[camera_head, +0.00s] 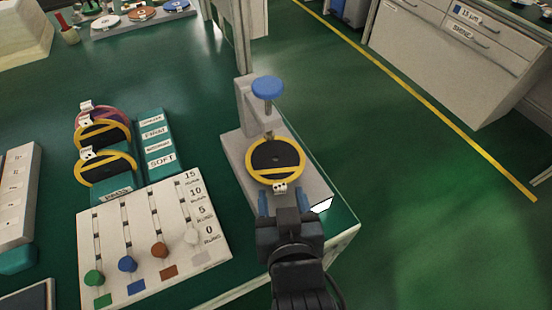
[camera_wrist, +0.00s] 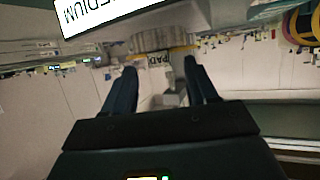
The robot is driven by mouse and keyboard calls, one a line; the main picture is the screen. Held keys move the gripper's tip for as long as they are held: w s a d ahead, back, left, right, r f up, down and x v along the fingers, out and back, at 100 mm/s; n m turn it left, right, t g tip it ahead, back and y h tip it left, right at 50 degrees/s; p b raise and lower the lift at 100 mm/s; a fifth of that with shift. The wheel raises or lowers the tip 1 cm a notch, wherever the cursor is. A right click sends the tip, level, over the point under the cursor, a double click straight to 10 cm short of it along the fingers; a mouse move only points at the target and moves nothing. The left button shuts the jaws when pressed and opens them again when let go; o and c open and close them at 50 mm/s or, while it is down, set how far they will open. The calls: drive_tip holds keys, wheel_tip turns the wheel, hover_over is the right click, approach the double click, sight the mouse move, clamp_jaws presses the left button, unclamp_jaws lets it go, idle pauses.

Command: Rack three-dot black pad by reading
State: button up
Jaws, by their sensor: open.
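A black pad with a yellow ring (camera_head: 275,160) lies on a grey gauge stand (camera_head: 238,150) under a blue knob (camera_head: 267,87). A small white tag (camera_head: 280,187) with dark marks sticks out from the pad's near edge; I cannot count the dots. My gripper (camera_head: 283,200) is open, its two blue fingers on either side of the tag side. In the wrist view the fingers (camera_wrist: 160,68) are apart, with a yellow edge and "PAD" lettering beyond them. A white plate reading "MEDIUM" (camera_wrist: 100,12) shows inverted.
A white board (camera_head: 140,235) with coloured sliders and a run scale lies left of my gripper. A tray of discs (camera_head: 140,18) is at the back. The bench's right edge is close to the stand; green floor lies beyond.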

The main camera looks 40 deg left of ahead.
drive_tip(key=shift+x, duration=1.05)
drive_tip(key=shift+d, duration=0.1)
clamp_jaws()
